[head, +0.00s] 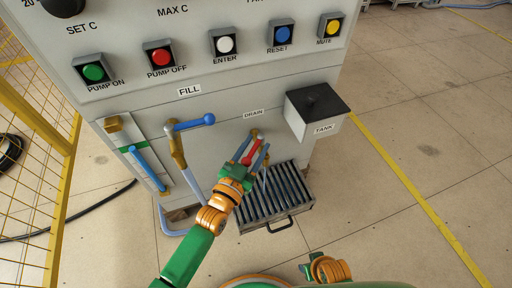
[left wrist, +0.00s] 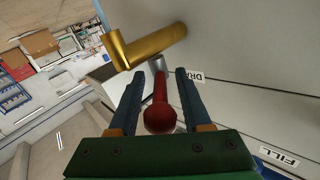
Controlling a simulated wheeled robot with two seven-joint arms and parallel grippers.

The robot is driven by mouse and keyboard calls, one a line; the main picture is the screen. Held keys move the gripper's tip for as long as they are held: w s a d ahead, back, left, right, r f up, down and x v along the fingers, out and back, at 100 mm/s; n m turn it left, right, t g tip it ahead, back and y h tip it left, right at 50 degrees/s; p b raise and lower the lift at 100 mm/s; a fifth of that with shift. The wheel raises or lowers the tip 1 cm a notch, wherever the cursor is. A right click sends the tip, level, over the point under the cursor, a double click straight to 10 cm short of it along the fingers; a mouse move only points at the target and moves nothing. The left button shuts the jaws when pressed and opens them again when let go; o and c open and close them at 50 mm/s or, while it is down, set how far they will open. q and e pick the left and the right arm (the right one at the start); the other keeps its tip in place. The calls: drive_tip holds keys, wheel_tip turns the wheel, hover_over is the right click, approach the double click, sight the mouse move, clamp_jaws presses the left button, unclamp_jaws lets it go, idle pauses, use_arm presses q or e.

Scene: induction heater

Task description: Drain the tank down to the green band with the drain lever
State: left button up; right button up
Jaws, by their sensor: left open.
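The red drain lever (head: 252,152) is on the front panel under the DRAIN label (head: 253,113). My left gripper (head: 254,148) is open, with one finger on each side of the lever. In the left wrist view the lever's red ball end (left wrist: 160,117) lies between the two open fingers, with gaps visible on both sides. The sight gauge (head: 147,168) at the panel's left holds a blue column. Its top is close to the green band (head: 128,149); the exact level is hard to tell. The grey tank (head: 318,128) with a black lid is right of the lever.
The blue fill lever (head: 190,123) sits left of the drain lever. A slatted drain tray (head: 275,195) is below it. A brass spout (left wrist: 150,47) shows in the left wrist view. Yellow mesh fencing (head: 35,120) stands at the left. The floor at right is clear.

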use_arm(q)
drive_tip(key=shift+w+d, duration=0.15)
drive_tip(key=shift+w, duration=0.2)
clamp_jaws()
idle(1.2)
